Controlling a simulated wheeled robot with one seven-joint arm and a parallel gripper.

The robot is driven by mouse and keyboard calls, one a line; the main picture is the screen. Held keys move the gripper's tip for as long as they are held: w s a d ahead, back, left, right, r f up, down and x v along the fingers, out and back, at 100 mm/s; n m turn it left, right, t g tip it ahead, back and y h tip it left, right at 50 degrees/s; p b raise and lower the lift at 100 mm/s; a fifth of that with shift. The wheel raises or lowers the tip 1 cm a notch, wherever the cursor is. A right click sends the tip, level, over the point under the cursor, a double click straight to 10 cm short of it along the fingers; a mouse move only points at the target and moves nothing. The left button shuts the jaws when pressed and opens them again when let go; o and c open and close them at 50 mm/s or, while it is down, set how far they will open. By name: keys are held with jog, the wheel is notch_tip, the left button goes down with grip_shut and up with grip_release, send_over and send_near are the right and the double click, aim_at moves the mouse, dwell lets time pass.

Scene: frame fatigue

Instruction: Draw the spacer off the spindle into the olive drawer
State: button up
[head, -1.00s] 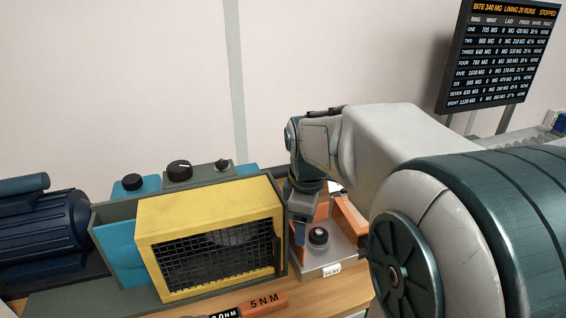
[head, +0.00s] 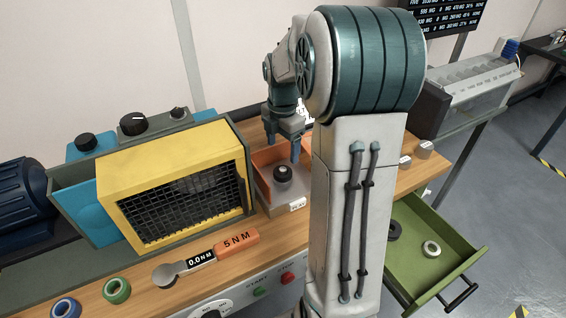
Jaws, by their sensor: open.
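My gripper (head: 284,150) hangs fingers-down, open, above an orange-walled, grey-based fixture labelled PLAY. In this fixture stands a short dark round piece (head: 283,174) with a dark top; it may be the spindle with the spacer, but I cannot tell them apart. The fingertips are just above and behind it in the picture, and I see nothing between them. The olive drawer (head: 449,228) is pulled out at the lower right, beyond my arm. A dark ring (head: 394,230) and a pale metal ring (head: 431,248) lie in it. My arm hides part of the drawer's left side.
A yellow mesh-fronted guard (head: 150,157) stands left of the fixture. Small metal cylinders (head: 424,149) stand right of my arm.

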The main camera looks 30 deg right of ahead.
aim_at(283, 169)
notch_tip(283, 169, down, 8)
jog(key=shift+f, duration=0.2)
jog(key=c, duration=1.2)
jog(key=shift+r+p, duration=1.95)
jog(key=shift+r, duration=0.35)
jog(key=shift+r, duration=0.1)
jog(key=shift+r+p, duration=1.7)
jog(key=shift+r, duration=0.25)
jog(key=shift+f, duration=0.1)
